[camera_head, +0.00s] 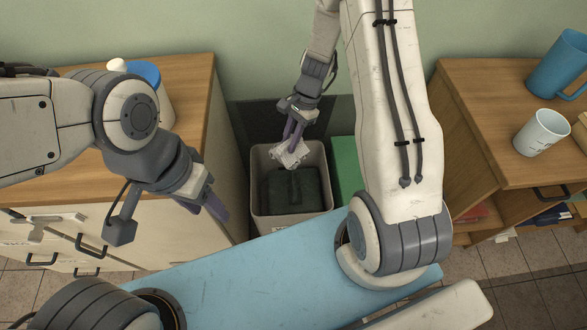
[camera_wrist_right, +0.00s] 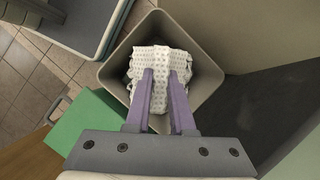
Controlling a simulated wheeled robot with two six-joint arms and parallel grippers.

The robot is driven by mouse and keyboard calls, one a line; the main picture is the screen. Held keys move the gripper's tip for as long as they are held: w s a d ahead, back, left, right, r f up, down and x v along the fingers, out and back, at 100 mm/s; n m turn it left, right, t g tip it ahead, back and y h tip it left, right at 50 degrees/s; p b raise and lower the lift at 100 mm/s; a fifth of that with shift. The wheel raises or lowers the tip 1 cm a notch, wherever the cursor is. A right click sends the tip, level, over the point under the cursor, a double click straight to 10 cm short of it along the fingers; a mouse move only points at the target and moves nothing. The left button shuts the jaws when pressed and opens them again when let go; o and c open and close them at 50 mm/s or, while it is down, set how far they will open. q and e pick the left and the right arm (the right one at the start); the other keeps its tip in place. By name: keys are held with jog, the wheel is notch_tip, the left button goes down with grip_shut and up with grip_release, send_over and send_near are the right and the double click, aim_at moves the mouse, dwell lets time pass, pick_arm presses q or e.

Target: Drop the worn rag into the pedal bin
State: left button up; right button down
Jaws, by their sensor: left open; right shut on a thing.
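The worn rag (camera_head: 290,153) is a crumpled white cloth with a small grey pattern. My right gripper (camera_head: 291,142) is shut on it and holds it over the open mouth of the pedal bin (camera_head: 261,209). In the right wrist view the rag (camera_wrist_right: 160,65) hangs from the purple fingers (camera_wrist_right: 160,78), inside the outline of the bin's rim (camera_wrist_right: 213,72). The bin is grey and square, with something dark green inside. How far the rag hangs below the rim I cannot tell. My left gripper (camera_head: 219,208) is open and empty, left of the bin.
A wooden-topped cabinet (camera_head: 190,75) stands left of the bin, with a blue-lidded container (camera_head: 147,76) on it. A green box (camera_head: 346,165) is right of the bin. A wooden shelf unit at right holds a white mug (camera_head: 541,133) and a blue jug (camera_head: 559,66).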

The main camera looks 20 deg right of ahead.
pick_arm(q)
notch_tip(320, 180, down, 16)
jog(key=b, duration=1.4)
jog(key=shift+f, duration=0.2)
pick_arm(e)
notch_tip(320, 180, down, 16)
jog(key=w+d+m+t, duration=0.2)
jog(key=m, duration=0.4)
jog(key=shift+t, duration=0.3)
jog(key=c, duration=0.7)
grip_release()
jog(key=shift+s, duration=0.1)
pick_arm(q)
jog(key=shift+r, duration=0.1)
pick_arm(e)
jog(key=shift+r, duration=0.1)
